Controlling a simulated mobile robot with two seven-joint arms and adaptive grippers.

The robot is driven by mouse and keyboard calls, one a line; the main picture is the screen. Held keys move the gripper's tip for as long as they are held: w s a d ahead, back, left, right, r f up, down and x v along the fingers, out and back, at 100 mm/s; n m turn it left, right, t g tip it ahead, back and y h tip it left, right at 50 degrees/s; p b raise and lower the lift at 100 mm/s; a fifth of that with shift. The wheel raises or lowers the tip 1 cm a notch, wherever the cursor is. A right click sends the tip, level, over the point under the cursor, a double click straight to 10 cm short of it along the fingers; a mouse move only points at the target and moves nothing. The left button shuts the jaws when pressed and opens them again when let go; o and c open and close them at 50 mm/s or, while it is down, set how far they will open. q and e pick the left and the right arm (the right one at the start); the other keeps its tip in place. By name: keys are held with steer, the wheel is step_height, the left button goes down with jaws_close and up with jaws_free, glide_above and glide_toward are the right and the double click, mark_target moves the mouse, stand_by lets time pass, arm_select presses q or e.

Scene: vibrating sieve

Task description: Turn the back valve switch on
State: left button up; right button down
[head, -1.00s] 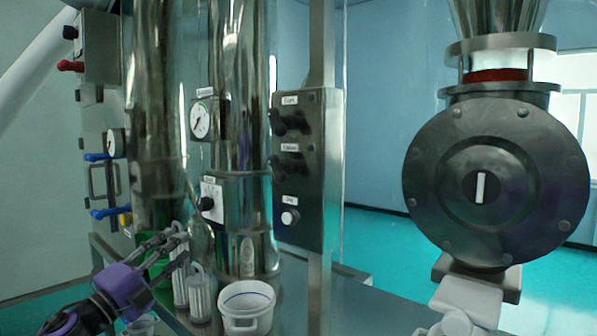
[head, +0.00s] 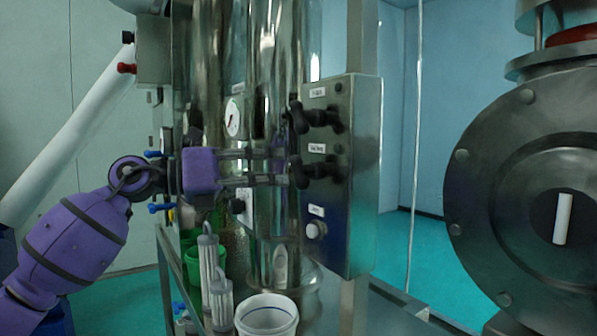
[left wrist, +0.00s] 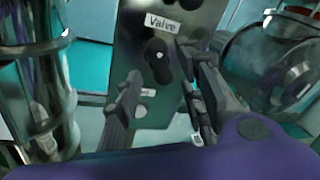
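A metal control panel (head: 345,225) stands mid-picture in the head view, with a black upper switch (head: 318,118), a black lower switch (head: 318,170) and a pale button (head: 316,230) below. The lower one appears to be the black switch (left wrist: 158,62) under a label reading "Valve" (left wrist: 162,23) in the left wrist view. My left gripper (head: 288,165) reaches in from the left, its fingertips close to the lower switch. In the left wrist view my left gripper (left wrist: 162,88) is open, with the switch between or just beyond its fingers; contact cannot be told. My right gripper is not in view.
Shiny steel columns (head: 275,60) with a gauge (head: 233,117) stand left of the panel. A white container (head: 267,318) and grey cylinders (head: 208,255) sit below my arm. A large round dark metal housing (head: 480,190) fills the right side.

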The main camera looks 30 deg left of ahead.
mark_target(298, 172)
arm_select(q)
steer(key=x, duration=0.6)
steer(key=shift+d, duration=0.1)
steer(key=shift+w, duration=0.1)
steer(key=shift+c, duration=0.5)
jaws_close()
